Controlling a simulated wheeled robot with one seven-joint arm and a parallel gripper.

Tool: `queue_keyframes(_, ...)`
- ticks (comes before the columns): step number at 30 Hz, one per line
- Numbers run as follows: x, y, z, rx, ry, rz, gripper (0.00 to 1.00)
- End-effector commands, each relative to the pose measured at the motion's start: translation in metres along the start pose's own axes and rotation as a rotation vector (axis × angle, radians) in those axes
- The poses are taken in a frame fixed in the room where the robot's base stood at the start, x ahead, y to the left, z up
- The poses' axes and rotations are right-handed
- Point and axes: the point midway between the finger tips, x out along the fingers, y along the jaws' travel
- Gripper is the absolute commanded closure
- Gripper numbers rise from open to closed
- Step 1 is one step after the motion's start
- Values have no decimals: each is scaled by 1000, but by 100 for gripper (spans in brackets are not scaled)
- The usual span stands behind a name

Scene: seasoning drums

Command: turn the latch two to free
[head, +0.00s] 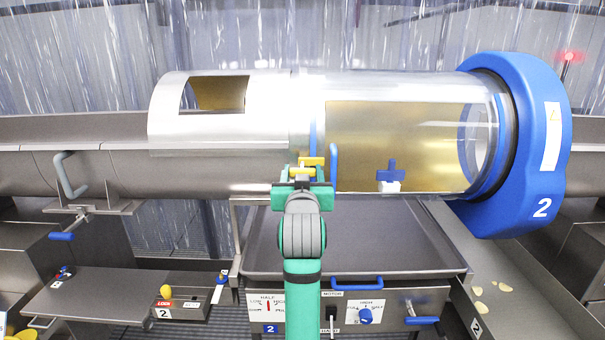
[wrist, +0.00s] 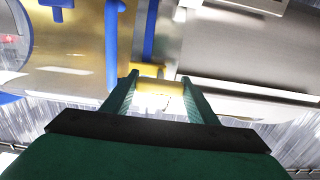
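A yellow latch (head: 312,162) sits low on the seam between the clear drum cover (head: 420,110) and the steel drum section (head: 215,130). It also shows in the wrist view (wrist: 160,88). My gripper (head: 305,175) is at the latch, its green fingers on either side of the yellow piece. In the wrist view (wrist: 160,82) the yellow piece fills the space between the fingers and seems to touch both. The latch's pivot and its number label are hidden or too small to read.
A blue bar handle (head: 333,165) stands just right of my gripper. A blue T-shaped knob (head: 390,172) is on the clear cover. The blue end ring marked 2 (head: 540,150) is at the right. A steel tray (head: 375,240) and control panel lie below.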

Motion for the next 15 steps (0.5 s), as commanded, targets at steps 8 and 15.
queue_keyframes(8, 0, 0, 0, 36, 0, 0, 69)
queue_keyframes(15, 0, -1, 0, 170, 0, -1, 69)
